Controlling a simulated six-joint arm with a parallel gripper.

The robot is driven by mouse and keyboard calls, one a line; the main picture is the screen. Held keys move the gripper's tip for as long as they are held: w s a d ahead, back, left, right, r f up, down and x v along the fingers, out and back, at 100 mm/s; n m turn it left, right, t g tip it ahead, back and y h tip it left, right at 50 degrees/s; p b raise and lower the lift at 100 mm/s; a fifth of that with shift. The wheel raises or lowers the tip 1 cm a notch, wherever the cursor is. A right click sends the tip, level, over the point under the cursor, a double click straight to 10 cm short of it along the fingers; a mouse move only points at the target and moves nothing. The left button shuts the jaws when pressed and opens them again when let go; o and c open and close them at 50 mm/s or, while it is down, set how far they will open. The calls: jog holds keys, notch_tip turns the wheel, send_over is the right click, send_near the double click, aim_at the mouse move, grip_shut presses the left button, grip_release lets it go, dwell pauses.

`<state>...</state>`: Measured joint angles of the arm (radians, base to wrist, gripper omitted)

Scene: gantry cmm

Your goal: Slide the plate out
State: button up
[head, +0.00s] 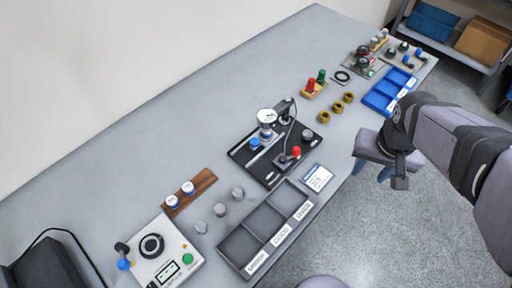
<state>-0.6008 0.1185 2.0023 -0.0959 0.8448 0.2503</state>
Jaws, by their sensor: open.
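A black base plate (243,150) lies near the middle of the grey bench. It carries a dial gauge (267,116) on a stand, a blue knob (254,144), and a red-knobbed lever (295,152). I cannot tell whether this or a smaller part on it is the plate of the task. Parts of its top are hidden by the gauge and stand. My gripper (371,173) is to the right of it, beyond the bench's front edge over the floor. Its blue-tipped fingers are apart with nothing visible between them.
A dark three-compartment tray (243,243) and a white card (318,177) lie in front of the black base. A control box (165,252) stands lower left. Brass rings (336,107), a red-and-green-peg block (314,88) and a blue tray (388,92) lie farther right. The bench's upper left is clear.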

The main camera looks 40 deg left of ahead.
jog(key=s+a+f+n+y+b, duration=0.1)
jog(key=s+a+n+y+b, duration=0.2)
jog(key=a, duration=1.5)
jog(key=n+t+b, duration=0.1)
jog(key=b, duration=0.2)
send_near(254, 142)
jog(key=shift+p+x, duration=0.3)
jog(key=shift+x, duration=3.4)
jog(key=shift+w, duration=0.1)
grip_shut()
